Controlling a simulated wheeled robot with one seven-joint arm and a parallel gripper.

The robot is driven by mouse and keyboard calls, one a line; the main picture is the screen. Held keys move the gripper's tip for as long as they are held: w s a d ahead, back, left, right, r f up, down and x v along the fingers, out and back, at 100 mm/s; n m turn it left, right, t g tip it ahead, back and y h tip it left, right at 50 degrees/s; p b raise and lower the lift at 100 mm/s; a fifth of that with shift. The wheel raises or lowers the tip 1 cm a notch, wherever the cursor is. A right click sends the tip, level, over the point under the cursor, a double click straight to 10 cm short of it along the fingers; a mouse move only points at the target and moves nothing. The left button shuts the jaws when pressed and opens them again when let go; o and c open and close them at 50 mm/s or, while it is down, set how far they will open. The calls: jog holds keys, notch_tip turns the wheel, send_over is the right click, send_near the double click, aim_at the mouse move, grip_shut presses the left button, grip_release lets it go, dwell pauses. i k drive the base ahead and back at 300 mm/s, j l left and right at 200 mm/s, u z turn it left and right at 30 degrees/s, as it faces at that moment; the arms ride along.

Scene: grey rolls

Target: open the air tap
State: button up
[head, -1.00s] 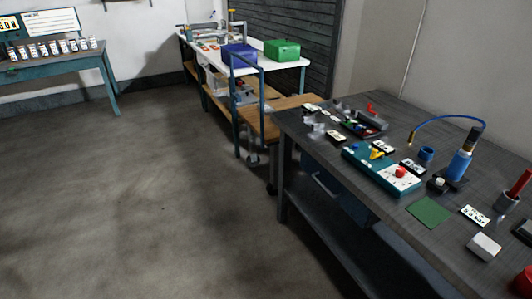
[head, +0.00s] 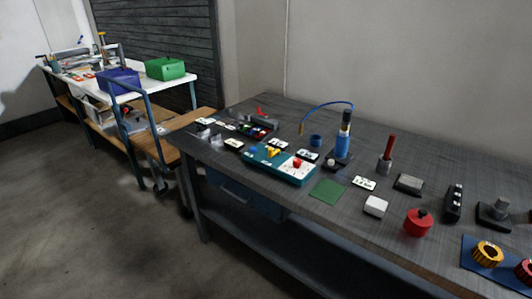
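A teal box (head: 275,170) with a pale top lies on the dark workbench, in the middle of the head view. A yellow lever-like piece (head: 272,152) and a red knob (head: 297,163) sit on it. A small red handle (head: 261,111) stands farther back on the bench, by a dark tray. A blue cylinder (head: 342,148) with a dark top stands to the right, with a thin blue hose (head: 325,105) arching left from it. I cannot tell which of these is the air tap, or whether it is open. My gripper is not in view.
The dark workbench (head: 400,155) also carries a green mat (head: 327,191), a white block (head: 375,206), a red round pot (head: 418,222) and several small labels. A white-topped table (head: 130,90) with blue and green bins stands at the left. The floor at lower left is clear.

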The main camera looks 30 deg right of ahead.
aim_at(277, 152)
jog(key=i+l, duration=0.1)
jog(key=i, duration=1)
